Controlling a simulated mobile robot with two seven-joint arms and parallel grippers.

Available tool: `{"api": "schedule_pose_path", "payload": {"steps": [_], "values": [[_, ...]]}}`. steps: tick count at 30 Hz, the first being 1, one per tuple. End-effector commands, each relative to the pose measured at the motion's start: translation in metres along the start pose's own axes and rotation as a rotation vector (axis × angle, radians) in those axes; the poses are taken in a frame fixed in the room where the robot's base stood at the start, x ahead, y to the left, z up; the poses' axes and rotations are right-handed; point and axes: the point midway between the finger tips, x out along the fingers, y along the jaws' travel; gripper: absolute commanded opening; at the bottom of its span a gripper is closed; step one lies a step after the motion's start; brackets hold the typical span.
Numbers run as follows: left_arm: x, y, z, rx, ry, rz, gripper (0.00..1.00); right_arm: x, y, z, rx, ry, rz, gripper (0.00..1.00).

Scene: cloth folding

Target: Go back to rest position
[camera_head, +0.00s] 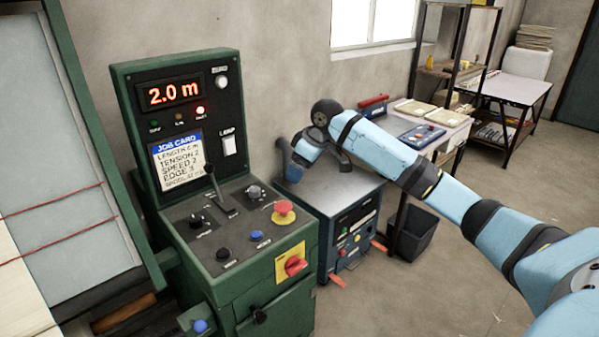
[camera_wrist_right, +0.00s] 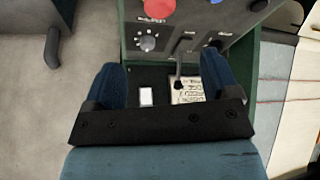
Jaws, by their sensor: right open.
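My right arm reaches in from the right in the head view, and its gripper (camera_head: 288,165) hangs beside the right side of the green control console (camera_head: 285,250), above a smaller grey-topped cabinet (camera_head: 335,190). In the right wrist view the two blue fingers of the right gripper (camera_wrist_right: 163,82) stand wide apart with nothing held between them. Beyond them show the console's lever (camera_wrist_right: 179,72), a white lamp switch (camera_wrist_right: 146,96) and the job card (camera_wrist_right: 188,92). My left gripper is in neither view.
A red mushroom button (camera_head: 284,208) and a red-yellow switch (camera_head: 293,264) stick out. A side table (camera_head: 448,120) and a dark bin (camera_head: 413,233) stand behind my right arm.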

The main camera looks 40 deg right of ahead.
Motion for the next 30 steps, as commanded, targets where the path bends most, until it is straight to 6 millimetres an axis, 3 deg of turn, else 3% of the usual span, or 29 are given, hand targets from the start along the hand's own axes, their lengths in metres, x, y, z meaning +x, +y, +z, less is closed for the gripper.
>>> {"api": "schedule_pose_path", "payload": {"steps": [12,16,20,24,30], "values": [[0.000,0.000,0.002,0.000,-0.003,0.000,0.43,0.001,0.000,0.000,0.000,0.000,0.000,0.81],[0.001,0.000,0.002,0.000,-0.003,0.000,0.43,0.017,-0.016,0.006,-0.016,-0.011,-0.005,0.81],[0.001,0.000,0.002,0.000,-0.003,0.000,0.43,0.062,-0.064,0.027,-0.055,-0.035,-0.018,0.81],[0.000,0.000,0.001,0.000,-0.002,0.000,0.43,0.111,-0.135,0.068,-0.089,-0.050,-0.030,0.81],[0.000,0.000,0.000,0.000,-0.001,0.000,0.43,0.145,-0.227,0.133,-0.074,-0.042,-0.034,0.81]]}}
